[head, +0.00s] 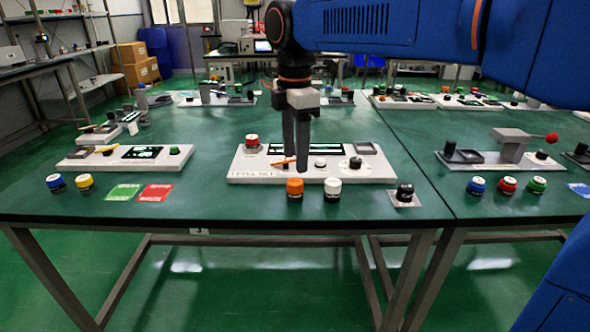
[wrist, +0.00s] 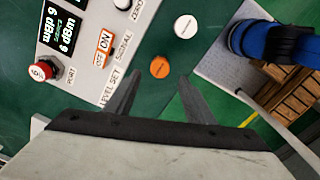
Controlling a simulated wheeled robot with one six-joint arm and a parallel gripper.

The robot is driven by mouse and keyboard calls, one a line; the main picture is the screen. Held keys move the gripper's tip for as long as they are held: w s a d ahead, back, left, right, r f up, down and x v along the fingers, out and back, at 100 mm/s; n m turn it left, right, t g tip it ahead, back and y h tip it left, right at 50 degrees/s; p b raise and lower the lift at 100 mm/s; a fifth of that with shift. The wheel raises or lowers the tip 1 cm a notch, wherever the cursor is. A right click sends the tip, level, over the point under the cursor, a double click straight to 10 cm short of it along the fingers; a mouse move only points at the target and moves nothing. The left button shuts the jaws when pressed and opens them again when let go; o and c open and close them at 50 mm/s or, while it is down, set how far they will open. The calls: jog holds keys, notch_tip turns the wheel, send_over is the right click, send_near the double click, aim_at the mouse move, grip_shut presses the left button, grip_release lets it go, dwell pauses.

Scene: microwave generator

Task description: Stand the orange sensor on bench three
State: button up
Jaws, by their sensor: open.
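The orange sensor (head: 294,189), a short orange-topped cylinder with a dark base, stands upright at the front of a green bench (head: 225,205). A small mark that looks like a 3 shows below its front edge. The wrist view shows the sensor's orange top (wrist: 160,67) between the two finger tips, beyond them. My gripper (head: 297,167) points down over the front of a white instrument panel, its fingers open and empty. It also shows in the wrist view (wrist: 159,76). The fingers seem above the sensor; I cannot tell the exact gap.
A white-topped cylinder (head: 332,189) stands close right of the sensor. The white panel (head: 240,178) with a red knob (head: 252,142) is just behind. A black knob (head: 404,193) sits on a small plate to the right. Blue (head: 55,183) and yellow (head: 85,183) cylinders stand left.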

jog(key=shift+r, duration=2.45)
jog(key=s+d+f+m+t, duration=0.1)
jog(key=s+d+f+m, duration=0.25)
jog(key=d+m, duration=0.45)
jog(key=s+d+f+m+t, duration=0.3)
jog(key=s+d+f+m, duration=1.1)
jog(key=s+d+f, duration=0.3)
jog(key=shift+d+f+t, duration=0.4)
jog(key=shift+d+f, duration=0.3)
jog(key=shift+d, duration=0.3)
